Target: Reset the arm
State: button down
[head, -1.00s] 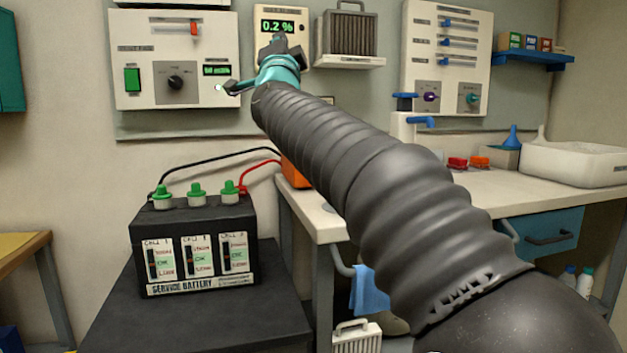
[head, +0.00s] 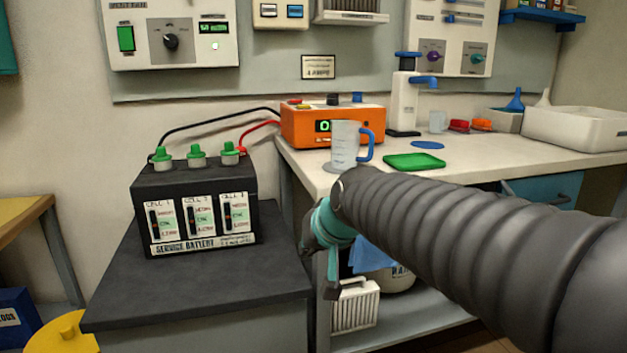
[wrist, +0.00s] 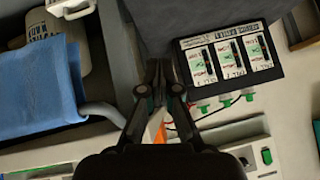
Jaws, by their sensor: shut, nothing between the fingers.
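My arm reaches in from the right in the head view, with its ribbed dark sleeve ending in a teal wrist. My gripper (head: 310,237) hangs low there, at the front left corner of the bench and right of the battery stand, partly hidden by the wrist. In the wrist view my gripper (wrist: 157,75) shows two dark fingers with their tips together and nothing between them. The service battery (head: 195,208) with green caps stands left of it, apart. The battery also shows upside down in the wrist view (wrist: 268,68).
The bench (head: 305,168) holds an orange charger (head: 300,127), a measuring jug (head: 344,150) close to my arm, a green tray (head: 414,161) and a white basin (head: 580,130). A blue cloth (wrist: 40,90) hangs on a rail near my gripper. The dark stand top (head: 170,275) is clear in front.

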jog(key=s+d+f+h, duration=0.1)
jog(key=s+d+f, duration=0.2)
jog(key=s+d, duration=0.2)
jog(key=s+d+f+m+g+h, duration=0.1)
jog(key=s+d+f, duration=0.2)
jog(key=s+d, duration=0.3)
jog(key=s+d+f+g+h, duration=0.1)
jog(key=s+d+f, duration=0.3)
jog(key=s, duration=0.7)
jog(key=shift+d+m+h+p, duration=0.3)
jog(key=shift+d+h+p, duration=0.1)
jog(key=shift+d, duration=0.4)
jog(key=shift+f, duration=0.1)
